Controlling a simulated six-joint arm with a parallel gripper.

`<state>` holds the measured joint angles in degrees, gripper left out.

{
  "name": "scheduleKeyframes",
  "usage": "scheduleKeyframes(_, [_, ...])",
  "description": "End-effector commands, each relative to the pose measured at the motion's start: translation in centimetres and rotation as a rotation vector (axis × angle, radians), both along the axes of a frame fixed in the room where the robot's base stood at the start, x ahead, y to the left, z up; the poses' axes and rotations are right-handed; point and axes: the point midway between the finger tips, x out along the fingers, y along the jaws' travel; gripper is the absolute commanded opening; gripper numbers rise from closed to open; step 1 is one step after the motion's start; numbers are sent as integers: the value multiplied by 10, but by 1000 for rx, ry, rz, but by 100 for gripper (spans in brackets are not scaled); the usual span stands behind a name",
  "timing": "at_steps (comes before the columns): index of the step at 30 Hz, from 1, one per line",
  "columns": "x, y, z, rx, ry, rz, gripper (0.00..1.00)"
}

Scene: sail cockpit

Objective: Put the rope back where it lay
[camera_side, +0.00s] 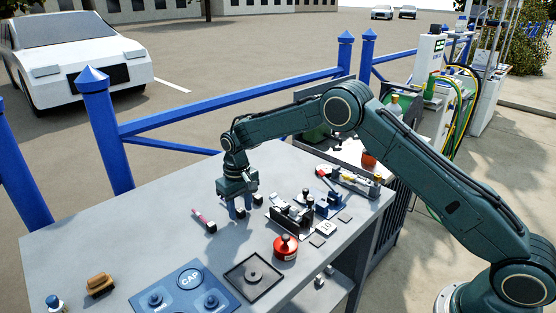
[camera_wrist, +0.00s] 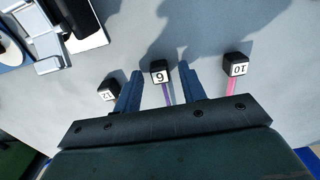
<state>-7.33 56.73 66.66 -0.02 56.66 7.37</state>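Several slim coloured strands, perhaps rope pieces, lie on the grey table, each with a dark numbered end block. In the wrist view, a purple strand (camera_wrist: 167,93) with a block marked 6 or 9 (camera_wrist: 160,72) lies between my fingers. A pink strand (camera_wrist: 231,88) with a block marked 10 (camera_wrist: 236,65) lies to the right, and a block marked 12 (camera_wrist: 108,89) to the left. The pink strand also shows in the side view (camera_side: 202,217). My gripper (camera_side: 241,213) is low over the table, with its fingers (camera_wrist: 160,85) apart and gaps beside the purple strand. The gripper body hides the strands' lower ends.
Right of my gripper stand a dark metal fitting (camera_side: 292,215) and a red round pot (camera_side: 286,247). A black square tray (camera_side: 255,277), a blue CAP panel (camera_side: 190,283) and a brown brush (camera_side: 99,285) lie nearer. The grey table (camera_side: 120,240) is clear at left.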

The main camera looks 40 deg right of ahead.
Motion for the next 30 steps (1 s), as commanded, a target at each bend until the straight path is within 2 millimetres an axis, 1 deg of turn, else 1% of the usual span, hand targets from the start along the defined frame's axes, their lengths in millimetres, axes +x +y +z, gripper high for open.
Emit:
scheduleKeyframes(8, [0,0,2,0,-1,0,41])
scheduleKeyframes(14, [1,0,13,0,-2,0,41])
scheduleKeyframes(20, [1,0,38,0,-3,0,41])
scheduleKeyframes(30, [1,0,93,0,-3,0,41])
